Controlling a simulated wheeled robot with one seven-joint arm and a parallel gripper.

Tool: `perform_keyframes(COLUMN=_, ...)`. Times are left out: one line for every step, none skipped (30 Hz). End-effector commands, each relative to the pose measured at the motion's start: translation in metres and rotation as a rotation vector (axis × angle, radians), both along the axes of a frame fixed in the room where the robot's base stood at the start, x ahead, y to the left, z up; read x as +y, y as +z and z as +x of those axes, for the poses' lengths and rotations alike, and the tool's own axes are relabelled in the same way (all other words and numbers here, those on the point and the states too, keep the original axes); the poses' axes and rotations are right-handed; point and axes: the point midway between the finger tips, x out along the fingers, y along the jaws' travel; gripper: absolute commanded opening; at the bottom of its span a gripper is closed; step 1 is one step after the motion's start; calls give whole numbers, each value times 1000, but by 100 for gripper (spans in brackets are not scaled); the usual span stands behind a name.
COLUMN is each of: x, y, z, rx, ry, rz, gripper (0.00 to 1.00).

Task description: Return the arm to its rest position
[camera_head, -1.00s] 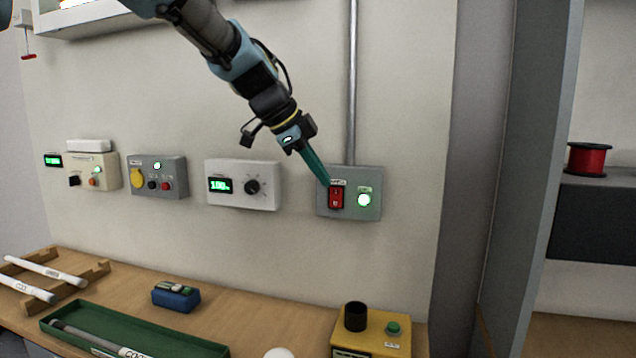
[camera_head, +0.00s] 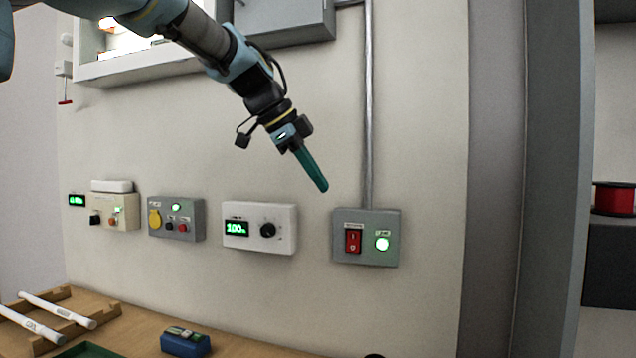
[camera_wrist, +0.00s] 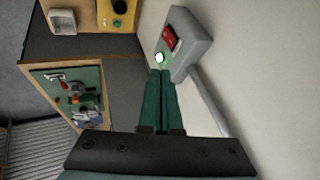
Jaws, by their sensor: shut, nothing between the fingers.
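My gripper (camera_head: 322,187) is shut and empty, its green fingers pressed together and pointing down to the right. In the head view it hangs in front of the wall, up and left of the grey switch box (camera_head: 341,251) with its red rocker switch (camera_head: 353,241) and lit green lamp (camera_head: 382,244). The closed fingers (camera_wrist: 161,73) also show in the wrist view, with the switch box (camera_wrist: 198,40) beyond their tips. A gap shows between the fingertips and the box in the head view.
A white dial box (camera_head: 283,220), a grey box with a yellow round part (camera_head: 196,207) and a beige box (camera_head: 128,219) hang along the wall. A conduit (camera_head: 369,100) runs above the switch box. The wooden bench (camera_head: 136,331) holds a rack, a blue block (camera_head: 184,343) and a green tray.

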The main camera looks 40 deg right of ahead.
Motion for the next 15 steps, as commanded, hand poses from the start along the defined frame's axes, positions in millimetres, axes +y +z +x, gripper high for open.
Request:
perform_keyframes(x=0, y=0, z=0, rx=0, ry=0, rz=0, gripper=0)
perform_keyframes(x=0, y=0, z=0, rx=0, ry=0, rz=0, gripper=0)
perform_keyframes(x=0, y=0, z=0, rx=0, ry=0, rz=0, gripper=0)
perform_keyframes(x=0, y=0, z=0, rx=0, ry=0, rz=0, gripper=0)
perform_keyframes(x=0, y=0, z=0, rx=0, ry=0, rz=0, gripper=0)
perform_keyframes(x=0, y=0, z=0, rx=0, ry=0, rz=0, gripper=0)
perform_keyframes(x=0, y=0, z=0, rx=0, ry=0, rz=0, gripper=0)
perform_keyframes(x=0, y=-1, z=0, rx=1, ry=2, rz=1, gripper=0)
perform_keyframes(x=2, y=-3, z=2, rx=4, ry=12, rz=4, gripper=0)
perform_keyframes(x=4, y=-5, z=5, rx=8, ry=26, rz=9, gripper=0)
perform_keyframes(x=8, y=-9, z=9, rx=15, ry=48, rz=17, gripper=0)
perform_keyframes(x=15, y=-16, z=17, rx=28, ry=91, rz=30, gripper=0)
perform_keyframes(x=22, y=-24, z=24, rx=42, ry=134, rz=44, gripper=0)
perform_keyframes(x=31, y=-33, z=32, rx=57, ry=186, rz=59, gripper=0)
perform_keyframes(x=46, y=-47, z=44, rx=83, ry=268, rz=83, gripper=0)
